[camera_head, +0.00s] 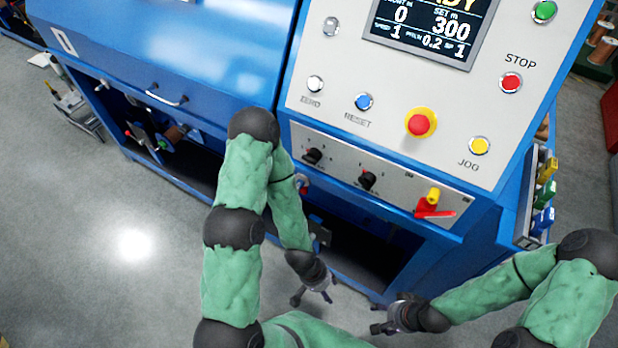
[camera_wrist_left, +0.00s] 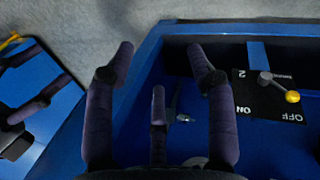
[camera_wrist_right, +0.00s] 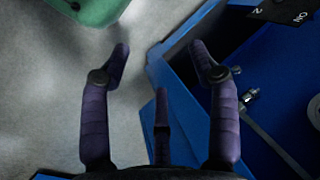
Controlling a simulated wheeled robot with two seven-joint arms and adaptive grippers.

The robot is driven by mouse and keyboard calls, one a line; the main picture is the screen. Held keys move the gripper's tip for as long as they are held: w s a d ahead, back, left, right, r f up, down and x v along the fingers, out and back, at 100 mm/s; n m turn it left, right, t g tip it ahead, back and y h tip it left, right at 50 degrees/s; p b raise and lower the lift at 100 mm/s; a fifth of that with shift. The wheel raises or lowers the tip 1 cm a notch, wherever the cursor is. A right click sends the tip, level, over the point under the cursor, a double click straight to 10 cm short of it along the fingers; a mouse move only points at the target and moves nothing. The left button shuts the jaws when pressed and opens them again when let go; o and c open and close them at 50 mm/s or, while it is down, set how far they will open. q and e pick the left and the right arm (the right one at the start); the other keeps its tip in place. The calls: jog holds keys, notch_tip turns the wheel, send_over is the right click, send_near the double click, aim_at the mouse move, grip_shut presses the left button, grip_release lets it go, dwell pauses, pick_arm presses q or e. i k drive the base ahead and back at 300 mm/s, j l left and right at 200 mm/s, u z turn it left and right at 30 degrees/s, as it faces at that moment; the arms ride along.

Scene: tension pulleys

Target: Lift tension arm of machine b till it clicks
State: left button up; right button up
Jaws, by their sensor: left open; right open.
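The blue machine (camera_head: 460,235) stands in front of me with an open lower bay (camera_head: 350,245). In the left wrist view a lever with a yellow ball (camera_wrist_left: 292,97) sits on a black plate (camera_wrist_left: 262,92) marked 2, ON and OFF. In the right wrist view a thin metal rod (camera_wrist_right: 275,143) with a silver end runs inside the blue frame. I cannot tell whether either is the tension arm of machine b. My left gripper (camera_head: 313,294) is open and empty at the bay's front. My right gripper (camera_head: 388,318) is open and empty, lower right of it.
The control panel (camera_head: 400,90) above the bay carries a screen, several buttons, knobs and a red-yellow switch (camera_head: 433,205). A blue cover (camera_head: 165,50) with a handle is on the left. Colored bins (camera_head: 543,195) hang on the right side.

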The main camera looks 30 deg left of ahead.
aim_at(152, 110)
jog(key=k+l+u, duration=0.1)
jog(key=u, duration=1.1)
jog(key=i+u, duration=0.1)
jog(key=u, duration=0.8)
jog(key=i+j+u, duration=0.25)
jog(key=i, duration=0.15)
jog(key=i+j+u, duration=0.1)
jog(key=i+u, duration=0.2)
jog(key=i+j, duration=0.15)
jog(key=i, duration=0.75)
jog(key=i+j+u, duration=0.15)
jog(key=i, duration=0.75)
jog(key=i+j+z, duration=0.1)
jog(key=i+z, duration=0.2)
jog(key=z, duration=0.2)
jog(key=i+j+z, duration=0.15)
jog(key=i+z, duration=0.15)
jog(key=z, duration=0.15)
jog(key=i+j+z, duration=0.2)
jog(key=z, duration=0.3)
jog(key=i+j+z, duration=0.15)
jog(key=j+z, duration=0.35)
jog(key=i+j+z, duration=0.1)
jog(key=j+z, duration=1.2)
jog(key=z, duration=0.15)
jog(key=i+j, duration=0.15)
jog(key=i, duration=0.1)
